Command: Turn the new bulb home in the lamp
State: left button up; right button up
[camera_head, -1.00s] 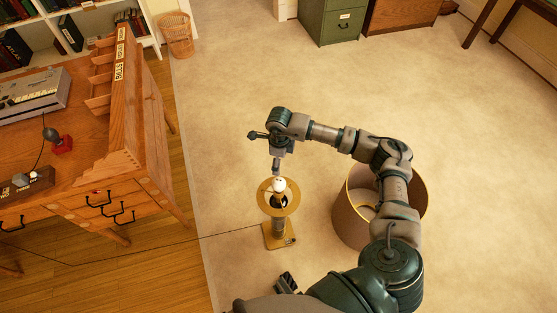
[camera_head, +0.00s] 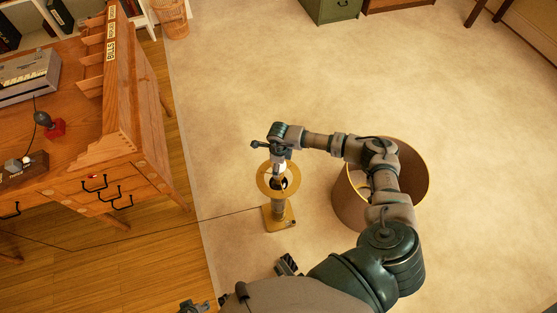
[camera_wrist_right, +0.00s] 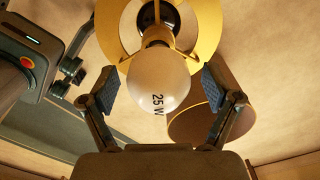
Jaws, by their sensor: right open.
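The lamp (camera_head: 267,220) stands upright on the carpet, with a square brass base and a brass ring (camera_head: 263,186) near its top. The white bulb (camera_wrist_right: 158,84), marked 25 W, sits at the lamp's top with its neck toward the fitting; how deep it sits I cannot tell. My right gripper (camera_head: 281,164) is over the lamp top. In the wrist view its open fingers (camera_wrist_right: 160,92) stand either side of the bulb, with gaps between pads and glass. A dark finger-like part of mine (camera_head: 287,265), perhaps my left gripper, shows low in the head view; its state is unclear.
The lampshade (camera_head: 345,208) stands on the carpet right of the lamp, under my right arm. A cord (camera_head: 150,232) runs left from the lamp across the floor. A wooden desk (camera_head: 75,115) is at left. The carpet beyond the lamp is clear.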

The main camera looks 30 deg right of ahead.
jog(key=c, duration=1)
jog(key=shift+o, duration=0.2)
jog(key=shift+r+m+p, duration=0.1)
jog(key=shift+m+p, duration=0.5)
jog(key=shift+m, duration=0.3)
jog(key=shift+m+p, duration=0.4)
jog(key=shift+m, duration=0.8)
jog(key=shift+a+p, duration=0.1)
jog(key=shift+p, duration=0.2)
